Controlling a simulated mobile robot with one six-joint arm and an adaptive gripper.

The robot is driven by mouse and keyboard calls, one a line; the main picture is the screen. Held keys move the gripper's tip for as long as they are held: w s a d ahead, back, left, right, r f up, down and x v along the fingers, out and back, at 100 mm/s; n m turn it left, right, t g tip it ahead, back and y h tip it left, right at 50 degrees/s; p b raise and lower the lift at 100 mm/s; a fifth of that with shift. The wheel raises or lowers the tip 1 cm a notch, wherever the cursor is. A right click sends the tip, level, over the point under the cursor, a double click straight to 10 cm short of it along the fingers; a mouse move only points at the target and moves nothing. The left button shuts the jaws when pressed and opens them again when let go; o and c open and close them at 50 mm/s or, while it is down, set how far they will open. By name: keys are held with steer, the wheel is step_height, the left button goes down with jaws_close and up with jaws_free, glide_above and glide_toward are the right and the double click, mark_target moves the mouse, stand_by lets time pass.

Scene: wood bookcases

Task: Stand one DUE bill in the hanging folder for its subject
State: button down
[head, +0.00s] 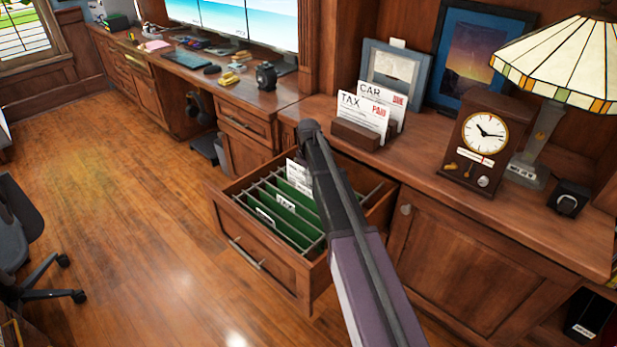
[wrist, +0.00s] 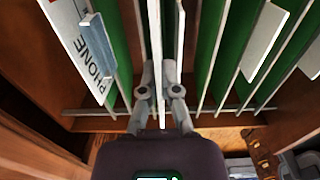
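My gripper (wrist: 160,85) points down into the open drawer and is shut on a thin white bill (wrist: 158,50), seen edge-on; its print cannot be read. My arm hides the gripper in the head view. Green hanging folders (head: 272,211) with pale tabs hang in the drawer (head: 254,262). On the counter, a wooden holder (head: 355,135) bears a TAX bill (head: 362,110) stamped PAID and a CAR bill (head: 383,97) stamped DUE.
A clock (head: 480,140), a lamp (head: 560,65) and picture frames (head: 478,50) stand on the counter to the right and behind. A desk with monitors is at the upper left. An office chair (head: 25,250) stands at the left. The floor before the drawer is clear.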

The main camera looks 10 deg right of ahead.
steer(key=c, duration=0.7)
jaws_free()
steer(key=shift+r, duration=0.1)
step_height(320, 180, up, 31)
steer(key=p, duration=3.1)
steer(key=shift+s, duration=0.15)
steer(key=s+m, duration=0.2)
steer(key=s, duration=0.7)
steer(key=s+m, duration=0.2)
steer(key=s, duration=0.8)
steer(key=s+m, duration=0.3)
steer(key=s, duration=0.7)
steer(key=shift+w, duration=0.1)
